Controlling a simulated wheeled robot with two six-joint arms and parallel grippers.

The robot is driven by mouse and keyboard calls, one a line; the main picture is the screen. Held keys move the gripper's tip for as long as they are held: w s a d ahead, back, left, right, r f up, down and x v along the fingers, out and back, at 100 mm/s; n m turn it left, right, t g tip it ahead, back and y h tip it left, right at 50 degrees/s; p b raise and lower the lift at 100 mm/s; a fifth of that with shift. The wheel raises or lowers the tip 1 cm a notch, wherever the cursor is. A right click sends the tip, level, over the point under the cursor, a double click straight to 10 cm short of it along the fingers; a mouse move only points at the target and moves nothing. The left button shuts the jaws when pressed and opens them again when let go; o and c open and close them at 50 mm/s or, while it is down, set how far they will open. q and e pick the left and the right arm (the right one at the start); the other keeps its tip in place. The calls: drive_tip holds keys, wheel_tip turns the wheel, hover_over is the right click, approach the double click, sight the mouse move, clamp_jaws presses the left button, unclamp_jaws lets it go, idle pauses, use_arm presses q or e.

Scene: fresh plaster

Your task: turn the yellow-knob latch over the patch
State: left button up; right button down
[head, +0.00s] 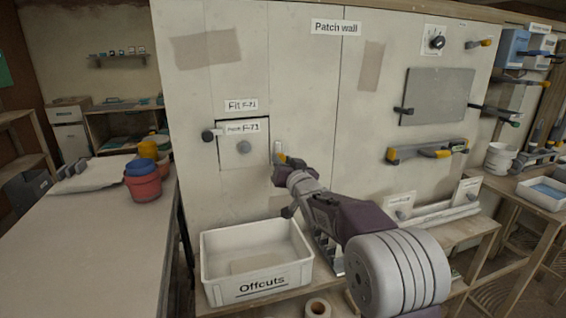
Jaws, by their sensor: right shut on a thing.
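The square patch (232,157) sits in the wall at centre left, with a label on its upper part and a round grey knob in its middle. Just right of its edge is the yellow-knob latch (280,157), with a pale upright piece above the yellow. My right gripper (288,164) reaches up to the wall and is shut on the yellow knob, partly hiding it. The latch looks upright, beside the patch rather than across it. A dark-knobbed latch (209,135) sits at the patch's left edge. My left gripper is not in view.
A white bin (211,268) marked Offcuts stands below the patch. A red tub (144,188) is on the left table. A grey panel (437,98) and a yellow-ended level (425,151) are on the wall at right. The wall around the patch is mostly clear.

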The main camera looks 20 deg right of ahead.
drive_tip(key=shift+f+n+b, duration=0.1)
drive_tip(key=shift+n+b, duration=4)
drive_tip(key=shift+n, duration=4.9)
drive_tip(key=c, duration=1.1)
unclamp_jaws()
